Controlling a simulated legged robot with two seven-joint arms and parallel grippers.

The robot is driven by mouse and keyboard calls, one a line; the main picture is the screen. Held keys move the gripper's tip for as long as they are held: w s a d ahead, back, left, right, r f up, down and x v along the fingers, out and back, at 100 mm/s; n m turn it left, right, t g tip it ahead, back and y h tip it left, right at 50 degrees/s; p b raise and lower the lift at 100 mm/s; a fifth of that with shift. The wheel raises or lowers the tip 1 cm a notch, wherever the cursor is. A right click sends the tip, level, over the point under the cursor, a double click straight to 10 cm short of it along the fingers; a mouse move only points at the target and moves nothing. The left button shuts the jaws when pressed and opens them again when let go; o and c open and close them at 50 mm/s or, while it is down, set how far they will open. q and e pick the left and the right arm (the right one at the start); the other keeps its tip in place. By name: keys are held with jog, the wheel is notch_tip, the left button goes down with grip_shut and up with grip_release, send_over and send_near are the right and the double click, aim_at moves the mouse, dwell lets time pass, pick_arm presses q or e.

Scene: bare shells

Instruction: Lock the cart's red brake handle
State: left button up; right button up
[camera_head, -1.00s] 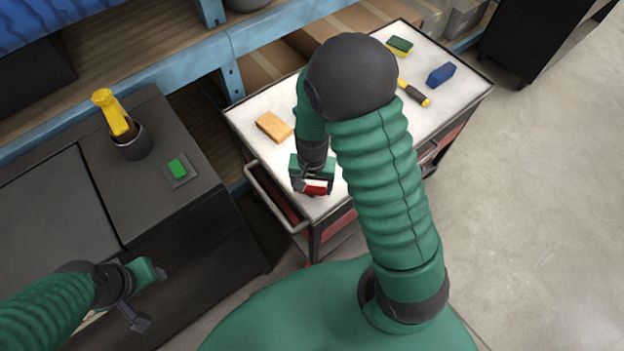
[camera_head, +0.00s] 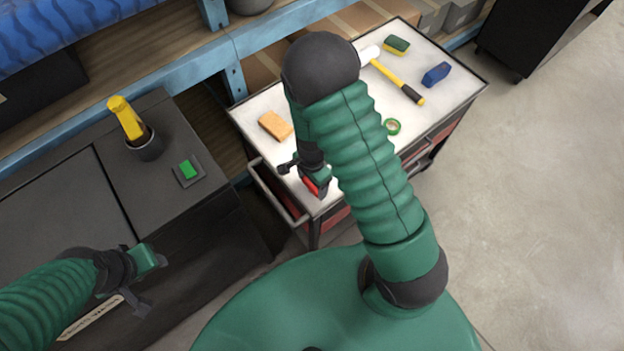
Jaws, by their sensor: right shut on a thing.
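The cart (camera_head: 262,106) has a white top with a dark rim and red drawer fronts, and stands at the centre. Its red brake handle (camera_head: 317,189) shows as a small red piece at the near corner of the top, mostly covered by my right gripper. My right gripper (camera_head: 314,184) reaches down over that corner and is shut on the red handle; its fingertips are partly hidden. My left gripper (camera_head: 150,281) is open and empty at the lower left, in front of the dark cabinet and away from the cart.
On the cart lie an orange block (camera_head: 275,126), a hammer (camera_head: 400,83), a sponge (camera_head: 396,46), a blue block (camera_head: 436,74) and green tape (camera_head: 392,127). The dark cabinet (camera_head: 60,205) at left bears a cup (camera_head: 146,146) and a green button (camera_head: 188,169).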

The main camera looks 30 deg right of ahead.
aim_at(311, 184)
jog(key=shift+w+m, duration=0.1)
jog(key=shift+m, duration=0.2)
jog(key=o, duration=1.4)
jog(key=shift+r, duration=0.1)
notch_tip(311, 184, up, 17)
jog(key=p, duration=0.4)
jog(key=shift+f, duration=0.2)
